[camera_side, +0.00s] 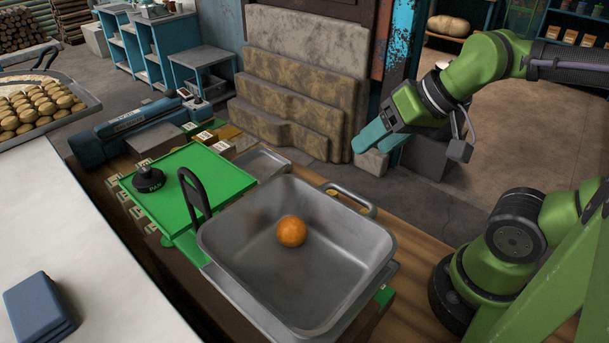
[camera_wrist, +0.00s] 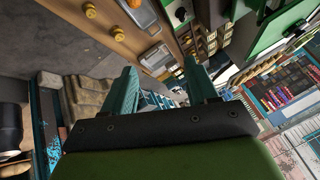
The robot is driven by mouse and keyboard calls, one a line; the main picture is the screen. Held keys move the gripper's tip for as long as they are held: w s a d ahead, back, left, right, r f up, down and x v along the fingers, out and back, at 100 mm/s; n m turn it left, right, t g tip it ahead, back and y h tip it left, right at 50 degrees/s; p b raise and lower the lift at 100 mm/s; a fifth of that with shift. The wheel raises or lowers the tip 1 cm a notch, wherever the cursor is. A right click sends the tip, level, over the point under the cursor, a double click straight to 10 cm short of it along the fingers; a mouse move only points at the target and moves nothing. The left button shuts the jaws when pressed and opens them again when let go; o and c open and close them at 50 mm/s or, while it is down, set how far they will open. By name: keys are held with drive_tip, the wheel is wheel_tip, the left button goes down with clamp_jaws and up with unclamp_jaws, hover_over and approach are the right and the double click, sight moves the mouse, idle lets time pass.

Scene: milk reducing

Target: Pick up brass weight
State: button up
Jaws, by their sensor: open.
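Small brass weights show in the wrist view on a brown wooden surface at the top left, one brass weight (camera_wrist: 118,33) standing nearest the metal tray. In the side view a small yellowish thing (camera_side: 333,194), perhaps a brass weight, shows through the pan's far handle; the rest there is hidden by the pan. My gripper (camera_side: 364,150) is raised beyond the pan, apart from everything on the bench. In the wrist view its two teal fingers (camera_wrist: 160,72) are spread with nothing between them.
A deep metal pan (camera_side: 233,238) holds an orange ball (camera_side: 291,231). A green tray (camera_side: 205,165) carries a black weight (camera_side: 148,179). A small metal tray (camera_side: 262,161) lies behind the pan. Stone slabs (camera_side: 300,75) stand behind the bench.

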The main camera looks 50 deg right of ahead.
wheel_tip(320, 180, down, 3)
drive_tip(key=w+d+g, duration=0.2)
drive_tip(key=n+g+h, duration=0.2)
drive_tip(key=n+g, duration=0.1)
drive_tip(key=g, duration=0.2)
approach(365, 212)
wheel_tip(365, 212, down, 4)
drive_tip(key=shift+r, duration=0.15)
drive_tip(key=shift+w+f, duration=0.1)
drive_tip(key=shift+f, duration=2.8)
drive_tip(key=shift+c, duration=0.4)
clamp_jaws()
